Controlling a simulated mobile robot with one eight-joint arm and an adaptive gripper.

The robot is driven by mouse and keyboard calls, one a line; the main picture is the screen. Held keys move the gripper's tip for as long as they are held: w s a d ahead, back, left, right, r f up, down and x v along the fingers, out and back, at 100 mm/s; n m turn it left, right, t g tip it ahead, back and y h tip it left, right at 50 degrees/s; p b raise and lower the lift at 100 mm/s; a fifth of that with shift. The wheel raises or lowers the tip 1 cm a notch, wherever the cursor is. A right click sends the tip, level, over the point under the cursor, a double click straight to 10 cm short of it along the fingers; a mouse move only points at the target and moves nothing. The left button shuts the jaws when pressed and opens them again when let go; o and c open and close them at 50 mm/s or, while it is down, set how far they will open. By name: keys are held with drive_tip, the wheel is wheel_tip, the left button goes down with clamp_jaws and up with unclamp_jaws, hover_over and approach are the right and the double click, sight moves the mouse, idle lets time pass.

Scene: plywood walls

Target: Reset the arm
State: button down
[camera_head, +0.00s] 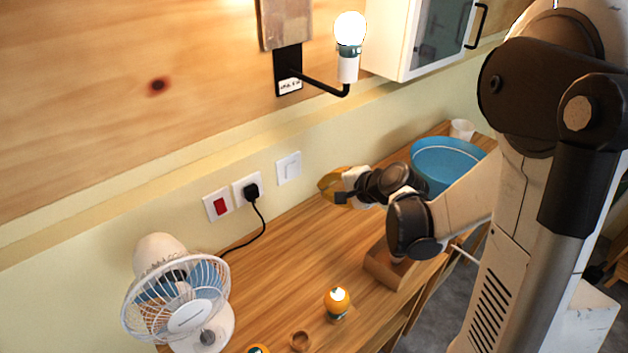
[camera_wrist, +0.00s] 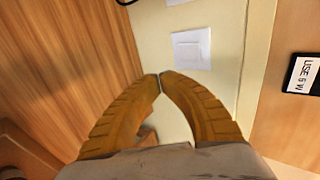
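My arm reaches in from the right in the head view. My gripper (camera_head: 328,186) has orange-yellow fingers and hangs over the wooden counter (camera_head: 290,255), close to the wall. In the wrist view the two ribbed fingertips of my gripper (camera_wrist: 160,77) meet. Nothing shows held between them. The white wall switch (camera_head: 288,168) is left of my gripper in the head view. The switch also shows just beyond the fingertips in the wrist view (camera_wrist: 191,48).
A white fan (camera_head: 178,300) stands at the counter's left end. A blue basin (camera_head: 446,160) is behind my arm. A lit wall lamp (camera_head: 349,45) and a white cabinet (camera_head: 415,35) are above.

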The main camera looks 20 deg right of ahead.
drive_tip(key=shift+s+d+r, duration=0.2)
drive_tip(key=shift+s+r, duration=0.05)
drive_tip(key=shift+s, duration=0.3)
drive_tip(key=s+a+r+n+g+h, duration=0.1)
drive_tip(key=s+r+n, duration=0.3)
drive_tip(key=s, duration=0.6)
drive_tip(key=s+a+r+n+g+h, duration=0.2)
drive_tip(key=s+a+r+n+h, duration=0.1)
drive_tip(key=s+n, duration=0.6)
drive_tip(key=shift+s+a+r, duration=0.2)
drive_tip(key=shift+s+r, duration=0.25)
drive_tip(key=shift+s, duration=0.7)
